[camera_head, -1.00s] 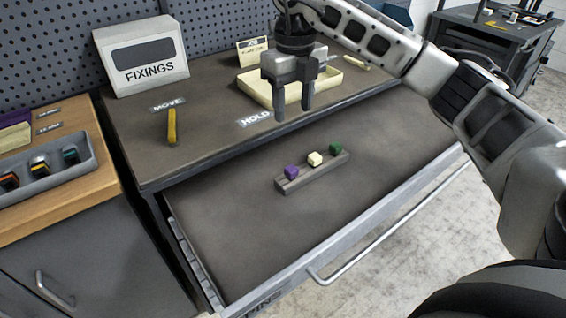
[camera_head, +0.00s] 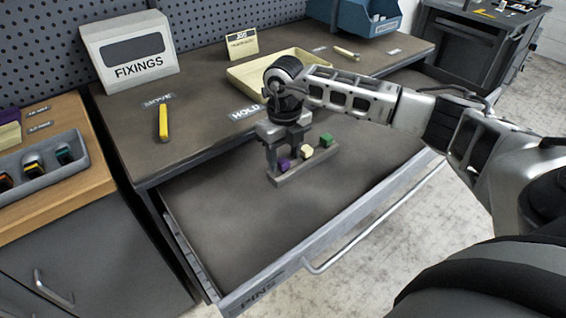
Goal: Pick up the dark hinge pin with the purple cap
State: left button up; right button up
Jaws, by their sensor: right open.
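A grey holder block (camera_head: 308,169) lies in the open drawer with three capped pins in it. The purple cap (camera_head: 284,165) is at its left end, the cream cap (camera_head: 307,152) in the middle and the green cap (camera_head: 326,140) at the right end. The pin shafts below the caps are hidden in the block. My right gripper (camera_head: 283,160) points down at the left end of the block, with its fingers apart around or just in front of the purple cap. I cannot tell whether they touch it. My left gripper is not in view.
The open drawer (camera_head: 220,225) is otherwise bare. On the worktop behind are a cream tray (camera_head: 245,80), a yellow-handled tool (camera_head: 163,122) and a FIXINGS box (camera_head: 128,55). A grey tray (camera_head: 75,150) of coloured pieces sits on the wooden bench at left.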

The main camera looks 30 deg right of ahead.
jog(key=shift+f, duration=0.5)
jog(key=shift+c, duration=0.3)
grip_shut()
jog(key=shift+r, duration=0.15)
